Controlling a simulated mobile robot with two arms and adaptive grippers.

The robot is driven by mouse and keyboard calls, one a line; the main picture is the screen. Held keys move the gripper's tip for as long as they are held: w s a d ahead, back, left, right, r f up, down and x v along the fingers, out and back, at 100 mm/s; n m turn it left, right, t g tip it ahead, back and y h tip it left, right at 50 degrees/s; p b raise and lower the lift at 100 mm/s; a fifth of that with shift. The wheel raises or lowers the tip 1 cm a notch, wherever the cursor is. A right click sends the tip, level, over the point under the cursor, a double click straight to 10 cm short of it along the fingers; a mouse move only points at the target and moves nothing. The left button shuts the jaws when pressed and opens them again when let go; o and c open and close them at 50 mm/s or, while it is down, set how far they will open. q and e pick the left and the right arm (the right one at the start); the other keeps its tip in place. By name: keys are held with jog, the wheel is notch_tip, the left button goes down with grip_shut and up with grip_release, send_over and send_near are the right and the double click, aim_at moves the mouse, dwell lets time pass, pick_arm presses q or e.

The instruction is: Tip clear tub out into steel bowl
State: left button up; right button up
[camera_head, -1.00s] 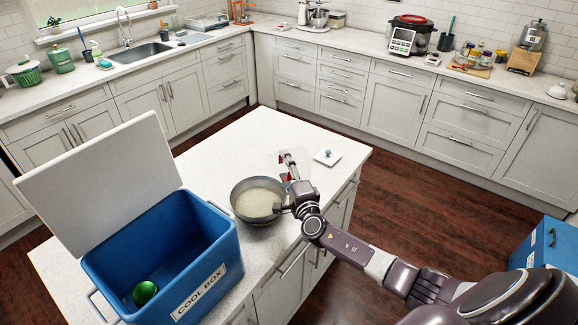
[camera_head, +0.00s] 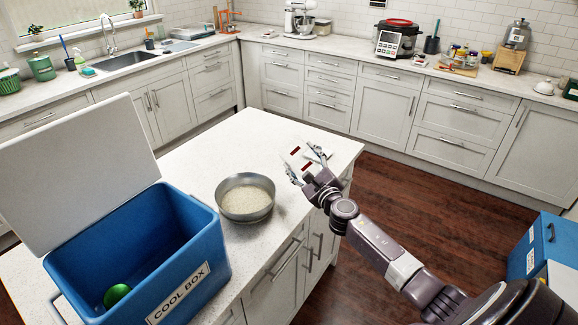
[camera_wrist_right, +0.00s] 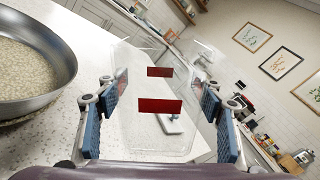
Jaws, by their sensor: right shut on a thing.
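The steel bowl (camera_head: 245,198) stands on the white island top and holds a pale, grainy heap; it also shows at the left of the right wrist view (camera_wrist_right: 35,100). My right gripper (camera_head: 305,167) is to the right of the bowl, apart from it, near the island's right edge. It is shut on the clear tub (camera_wrist_right: 150,122), with blue finger pads on either side. The tub is see-through with red patches and looks empty; it is hard to make out in the head view (camera_head: 297,158). My left gripper is not in view.
A blue cool box (camera_head: 205,248) with its white lid raised stands left of the bowl, with a green ball (camera_head: 117,294) inside. A small white lid with a knob (camera_wrist_right: 172,123) lies on the island beyond the tub. The island's far part is clear.

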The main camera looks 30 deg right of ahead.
jog(key=d, duration=0.2)
jog(key=d+m, duration=0.1)
jog(key=d, duration=0.1)
jog(key=s+d+m+b, duration=0.1)
jog(key=d, duration=0.1)
jog(key=shift+s+r, duration=0.1)
jog(key=shift+r, duration=0.25)
jog(key=shift+s+d+r+m+p, duration=0.2)
jog(key=shift+d+r+m+p, duration=0.65)
jog(key=shift+m, duration=0.5)
jog(key=shift+s+d+r+m+p, duration=0.15)
jog(key=shift+d+r+m+p, duration=0.4)
jog(key=shift+d+r+m, duration=0.5)
jog(key=shift+a+m, duration=0.2)
jog(key=shift+m, duration=0.1)
